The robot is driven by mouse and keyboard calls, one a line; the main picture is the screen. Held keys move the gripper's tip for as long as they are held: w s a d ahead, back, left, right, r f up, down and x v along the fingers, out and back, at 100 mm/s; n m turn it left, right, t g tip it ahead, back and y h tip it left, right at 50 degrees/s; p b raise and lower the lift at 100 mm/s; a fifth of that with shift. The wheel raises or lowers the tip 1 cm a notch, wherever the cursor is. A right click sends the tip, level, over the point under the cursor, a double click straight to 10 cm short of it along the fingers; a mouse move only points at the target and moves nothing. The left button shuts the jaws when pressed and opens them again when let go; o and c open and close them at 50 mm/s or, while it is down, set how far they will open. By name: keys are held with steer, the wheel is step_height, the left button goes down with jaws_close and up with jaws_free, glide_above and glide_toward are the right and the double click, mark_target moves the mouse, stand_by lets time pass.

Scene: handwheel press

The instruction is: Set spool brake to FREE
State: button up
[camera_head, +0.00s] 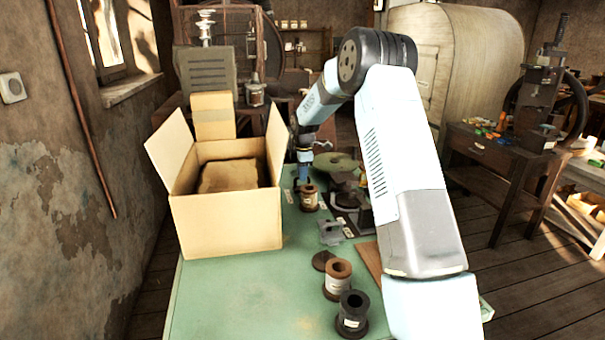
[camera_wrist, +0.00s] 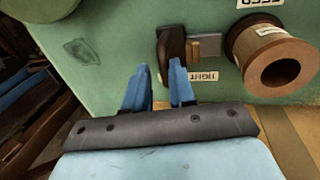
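In the wrist view, a dark brown lever block (camera_wrist: 172,52) with a short grey metal piece (camera_wrist: 208,46) sits on the green surface. I take it for the spool brake. A white label reading TIGHT (camera_wrist: 200,77) lies beside it, toward my gripper. No FREE label can be read. My gripper (camera_wrist: 158,70) has two blue fingers apart with nothing between them. The lever is just beyond the right fingertip; whether they touch I cannot tell. A brown spool (camera_wrist: 275,60) stands to the right of the lever. In the head view, my gripper (camera_head: 304,176) is above and behind a brown spool (camera_head: 309,199), and the brake cannot be made out.
A large open cardboard box (camera_head: 226,225) stands at the left of the green table (camera_head: 250,300). A brown spool (camera_head: 338,279) and a black spool (camera_head: 352,315) stand near the front. Dark metal parts (camera_head: 345,200) stand right of my gripper. The front left table is clear.

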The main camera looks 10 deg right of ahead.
steer(key=shift+r, duration=0.1)
step_height(320, 180, up, 13)
steer(key=s, duration=0.2)
steer(key=shift+s, duration=0.35)
steer(key=shift+r, duration=0.15)
steer(key=s+r+m+t, duration=0.1)
steer(key=s+r+m, duration=0.45)
steer(key=s, duration=0.75)
steer(key=s+r+m+t, duration=0.1)
steer(key=s+r+m, duration=0.2)
steer(key=s+r, duration=0.7)
steer(key=s+f+m, duration=0.2)
steer(key=s+m, duration=0.1)
steer(key=s, duration=0.6)
steer(key=s+f+m+t, duration=0.1)
steer(key=s+f+m, duration=0.1)
steer(key=s, duration=0.8)
steer(key=s+f+m, duration=0.2)
steer(key=s+m, duration=0.2)
steer(key=s, duration=0.5)
steer(key=shift+s+d+f, duration=0.15)
steer(key=shift+s+f, duration=0.05)
steer(key=shift+s, duration=0.05)
